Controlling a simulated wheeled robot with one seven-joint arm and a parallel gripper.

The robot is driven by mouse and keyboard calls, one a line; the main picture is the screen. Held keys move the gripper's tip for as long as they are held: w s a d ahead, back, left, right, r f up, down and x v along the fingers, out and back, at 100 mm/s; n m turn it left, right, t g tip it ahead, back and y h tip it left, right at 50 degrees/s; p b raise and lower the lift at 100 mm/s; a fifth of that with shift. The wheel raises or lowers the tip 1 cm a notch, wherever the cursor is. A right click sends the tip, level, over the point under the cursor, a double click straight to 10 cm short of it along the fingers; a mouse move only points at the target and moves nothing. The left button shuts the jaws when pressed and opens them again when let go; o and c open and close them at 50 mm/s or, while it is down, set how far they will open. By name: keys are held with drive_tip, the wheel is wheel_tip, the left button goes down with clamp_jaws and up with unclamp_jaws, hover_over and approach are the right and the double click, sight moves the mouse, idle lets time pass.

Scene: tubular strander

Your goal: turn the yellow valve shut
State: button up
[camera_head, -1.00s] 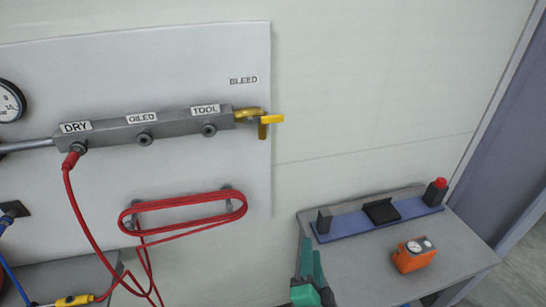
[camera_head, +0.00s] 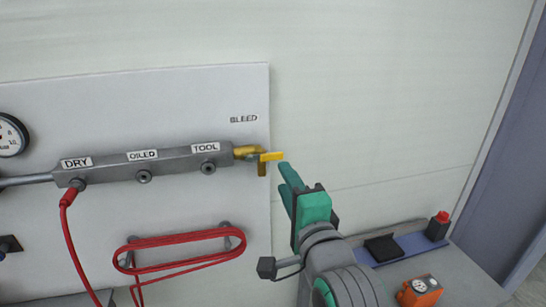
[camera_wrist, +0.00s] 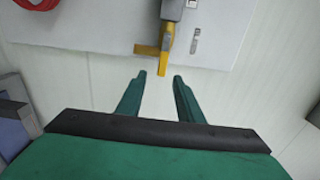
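The yellow valve (camera_head: 262,157) sits at the right end of the grey manifold (camera_head: 150,163), below the BLEED label. Its yellow handle points out to the right, in line with the manifold, and a brass outlet hangs down. In the wrist view the valve handle (camera_wrist: 164,62) lies just ahead of the fingertips, roughly in line with the gap between them. My gripper (camera_head: 283,174) is to the right of the handle and close to it. In the wrist view my gripper (camera_wrist: 162,76) is open, with nothing between its green fingers.
A red hose (camera_head: 66,225) runs from the DRY port, and a coiled red hose (camera_head: 150,268) hangs below the manifold. A grey table (camera_head: 470,275) at lower right holds an orange gauge device (camera_head: 418,291) and a blue tray (camera_head: 412,244). The wall right of the panel is bare.

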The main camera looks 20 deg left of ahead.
sight(272, 158)
drive_tip(key=x, duration=1)
drive_tip(key=shift+w+a+r, duration=0.25)
drive_tip(key=shift+a, duration=0.05)
drive_tip(key=shift+s, duration=0.1)
drive_tip(key=shift+c, duration=0.7)
drive_tip(key=shift+a, duration=0.1)
clamp_jaws()
